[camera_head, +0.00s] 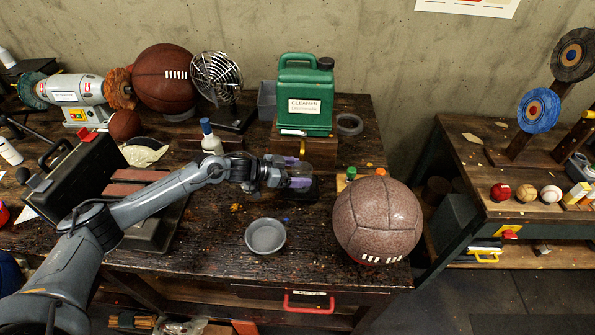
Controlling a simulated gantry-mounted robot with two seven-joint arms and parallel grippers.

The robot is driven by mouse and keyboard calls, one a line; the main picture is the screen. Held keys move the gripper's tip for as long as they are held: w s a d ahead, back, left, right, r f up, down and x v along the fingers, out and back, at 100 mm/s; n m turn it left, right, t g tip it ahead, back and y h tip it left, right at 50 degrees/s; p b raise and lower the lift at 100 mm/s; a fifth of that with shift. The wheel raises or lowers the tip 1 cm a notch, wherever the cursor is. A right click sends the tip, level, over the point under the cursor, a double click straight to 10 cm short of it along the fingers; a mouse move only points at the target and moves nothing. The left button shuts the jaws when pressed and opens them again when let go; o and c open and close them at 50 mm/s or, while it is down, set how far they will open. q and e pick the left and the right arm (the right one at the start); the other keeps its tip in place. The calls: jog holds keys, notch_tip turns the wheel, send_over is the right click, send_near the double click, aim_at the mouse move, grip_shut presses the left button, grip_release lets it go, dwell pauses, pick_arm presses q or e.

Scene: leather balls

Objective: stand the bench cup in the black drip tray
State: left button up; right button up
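My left gripper (300,168) reaches in from the left over the middle of the bench, with purple pads on its fingers. Its fingers are apart, around a see-through, dark-looking cup (319,154), which I take as the bench cup. The cup looks upright, and its lower part is hidden by the gripper. The black drip tray (301,195) lies flat on the bench under the gripper, partly covered by it. I cannot tell whether the cup's base touches the tray. My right gripper is not in view.
A grey dish (265,236) sits in front of the tray. A brown leather ball (377,221) stands to the right. A green cleaner canister (305,95) on a wooden block is behind. A white bottle (211,138) stands behind my arm. Bare bench lies around the dish.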

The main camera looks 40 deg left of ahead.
pick_arm(q)
jog(key=shift+o, duration=0.3)
jog(key=shift+w, duration=0.1)
jog(key=shift+r, duration=0.1)
jog(key=shift+r, duration=0.15)
jog(key=p+v, duration=0.2)
jog(key=v, duration=1)
jog(key=shift+p, duration=0.4)
jog(key=shift+r, duration=0.15)
